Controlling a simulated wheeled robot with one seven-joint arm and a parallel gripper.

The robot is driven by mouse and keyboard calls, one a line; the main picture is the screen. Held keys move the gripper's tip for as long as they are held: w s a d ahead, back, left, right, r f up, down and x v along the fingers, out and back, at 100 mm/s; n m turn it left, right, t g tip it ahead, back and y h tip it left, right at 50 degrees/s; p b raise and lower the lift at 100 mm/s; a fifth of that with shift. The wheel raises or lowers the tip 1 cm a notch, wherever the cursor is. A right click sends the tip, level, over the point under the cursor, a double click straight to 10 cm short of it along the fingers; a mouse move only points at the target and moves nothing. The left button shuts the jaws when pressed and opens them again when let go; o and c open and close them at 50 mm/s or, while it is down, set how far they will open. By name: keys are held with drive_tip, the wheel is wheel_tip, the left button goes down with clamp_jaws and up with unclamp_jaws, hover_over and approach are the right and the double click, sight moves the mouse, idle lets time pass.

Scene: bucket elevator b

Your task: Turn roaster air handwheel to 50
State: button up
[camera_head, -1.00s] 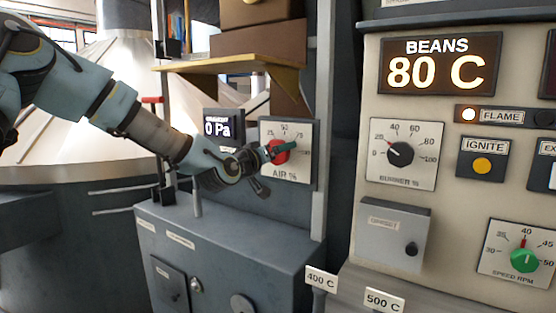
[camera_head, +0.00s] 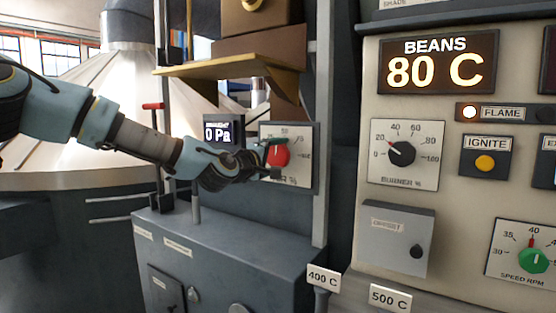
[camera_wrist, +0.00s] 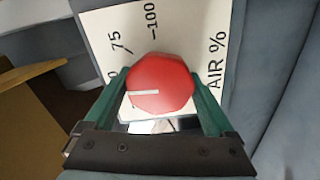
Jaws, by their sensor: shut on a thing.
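The red air handwheel (camera_head: 279,156) sits on the white AIR % dial plate (camera_head: 306,167) at the middle of the head view. In the wrist view the red knob (camera_wrist: 160,82) fills the space between the green fingers of my gripper (camera_wrist: 158,84), which is shut on it. The knob's white pointer line points left there, roughly towards a partly hidden number ending in 0. The 75 and 100 marks show above it. In the head view my gripper (camera_head: 272,158) reaches in from the left, one finger above the knob and one below, hiding part of the dial.
A small display (camera_head: 222,134) reading 0 Pa stands left of the dial. A wooden shelf (camera_head: 230,67) is above, and a grey cabinet (camera_head: 220,245) below. The control panel (camera_head: 450,150) with the burner dial (camera_head: 402,154) is to the right.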

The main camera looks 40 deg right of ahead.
drive_tip(key=shift+n, duration=0.5)
drive_tip(key=o, duration=1.1)
drive_tip(key=b+v, duration=0.2)
drive_tip(key=v, duration=0.8)
drive_tip(key=shift+a+b, duration=0.3)
drive_tip(key=shift+a, duration=0.1)
